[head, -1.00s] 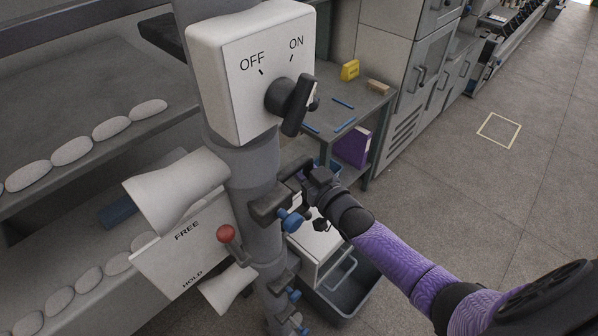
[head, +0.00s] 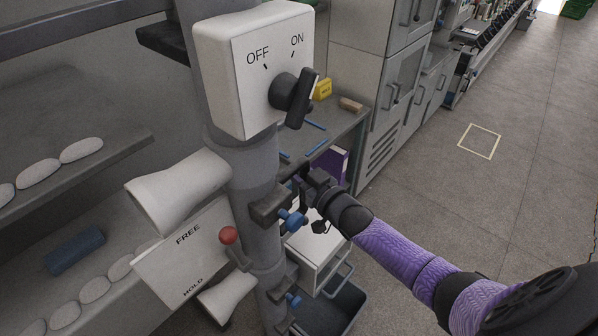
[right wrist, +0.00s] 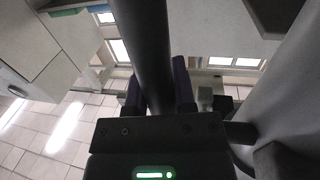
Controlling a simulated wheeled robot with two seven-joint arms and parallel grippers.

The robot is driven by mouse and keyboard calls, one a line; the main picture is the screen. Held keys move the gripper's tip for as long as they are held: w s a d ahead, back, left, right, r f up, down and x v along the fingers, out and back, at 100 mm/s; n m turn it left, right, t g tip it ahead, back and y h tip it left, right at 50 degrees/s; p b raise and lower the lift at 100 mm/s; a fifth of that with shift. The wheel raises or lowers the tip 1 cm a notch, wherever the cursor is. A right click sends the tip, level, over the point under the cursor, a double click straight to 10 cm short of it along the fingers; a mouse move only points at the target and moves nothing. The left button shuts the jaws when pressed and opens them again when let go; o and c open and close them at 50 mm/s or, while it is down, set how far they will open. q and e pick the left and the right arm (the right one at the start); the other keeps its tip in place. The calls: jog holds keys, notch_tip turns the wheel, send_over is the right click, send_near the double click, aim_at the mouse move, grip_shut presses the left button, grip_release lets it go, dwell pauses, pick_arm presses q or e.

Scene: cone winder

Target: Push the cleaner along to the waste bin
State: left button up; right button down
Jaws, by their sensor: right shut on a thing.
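The cleaner is a thick grey upright column (head: 253,170) with a white OFF/ON switch box (head: 232,80) carrying a black knob. Lower down it has a FREE/HOLD plate (head: 180,262), a red-ball lever (head: 228,236) with its ball near FREE, and pale flared nozzles (head: 180,190). My right gripper (head: 307,186) is just right of the column, shut on a dark bar; the right wrist view shows this bar (right wrist: 145,50) between the fingers. The bar's far end is hidden. A dark grey open bin (head: 330,312) stands low behind the column. My left gripper is out of view.
Shelves (head: 60,140) with pale rolls and a blue cylinder (head: 75,250) line the left. A side table (head: 340,130) with blue sticks stands behind the column, before grey cabinets (head: 370,60). The floor at right, with a marked square (head: 479,141), is open.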

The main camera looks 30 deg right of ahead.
jog(key=shift+d+r, duration=0.1)
jog(key=shift+d, duration=0.05)
jog(key=c, duration=0.8)
grip_release()
jog(key=shift+c, duration=0.2)
jog(key=o, duration=0.4)
jog(key=shift+w+d, duration=0.15)
jog(key=shift+d, duration=0.05)
jog(key=shift+a, duration=0.1)
jog(key=s+d+p, duration=0.1)
jog(key=s, duration=0.9)
jog(key=shift+d+p, duration=0.2)
jog(key=shift+p, duration=0.15)
